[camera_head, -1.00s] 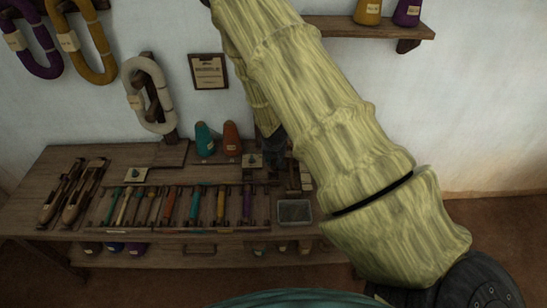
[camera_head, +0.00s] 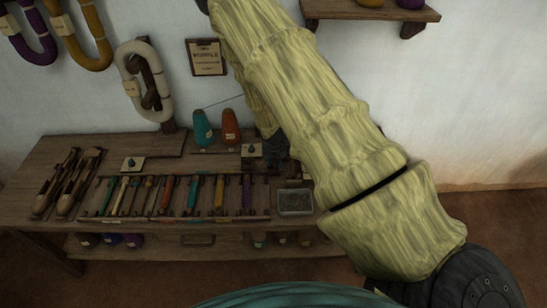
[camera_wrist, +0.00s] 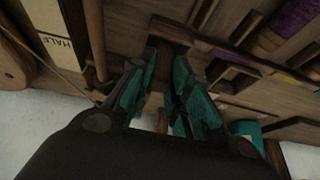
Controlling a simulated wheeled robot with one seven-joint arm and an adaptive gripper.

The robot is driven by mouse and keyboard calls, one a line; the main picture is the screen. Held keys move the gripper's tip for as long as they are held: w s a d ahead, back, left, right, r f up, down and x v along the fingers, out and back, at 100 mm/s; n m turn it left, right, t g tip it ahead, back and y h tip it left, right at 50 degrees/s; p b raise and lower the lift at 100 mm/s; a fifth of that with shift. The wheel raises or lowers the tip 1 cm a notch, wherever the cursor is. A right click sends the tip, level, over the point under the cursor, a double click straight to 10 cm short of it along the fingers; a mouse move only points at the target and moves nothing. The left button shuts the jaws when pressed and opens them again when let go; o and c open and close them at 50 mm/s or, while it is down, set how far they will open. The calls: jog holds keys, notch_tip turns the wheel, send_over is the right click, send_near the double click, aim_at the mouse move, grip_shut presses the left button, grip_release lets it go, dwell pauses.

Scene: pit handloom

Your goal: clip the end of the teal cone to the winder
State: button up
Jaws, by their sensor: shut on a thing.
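The teal cone (camera_head: 203,128) stands upright at the back of the bench, left of an orange cone. A thin thread (camera_head: 225,101) rises from its top to the right and passes behind my arm. My gripper (camera_head: 276,148) is low over the bench, right of the cones, partly hidden by my arm. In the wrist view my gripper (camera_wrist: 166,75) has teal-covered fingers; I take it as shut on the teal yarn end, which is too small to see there. A teal shape at the right (camera_wrist: 246,130) looks like the cone. I cannot pick out the winder; my arm hides that part.
The orange cone (camera_head: 231,127) stands close to the teal one. A rack of coloured bobbins (camera_head: 165,216), shuttles (camera_head: 68,182) and a grey tray (camera_head: 295,202) fill the front of the bench. Yarn hanks and a framed notice (camera_head: 206,57) hang behind.

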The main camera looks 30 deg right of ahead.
dwell(0.3)
jog(key=o, duration=1.2)
jog(key=shift+c, duration=0.2)
jog(key=shift+r+p, duration=2.55)
jog(key=shift+r, duration=1.5)
jog(key=shift+s+f, duration=0.1)
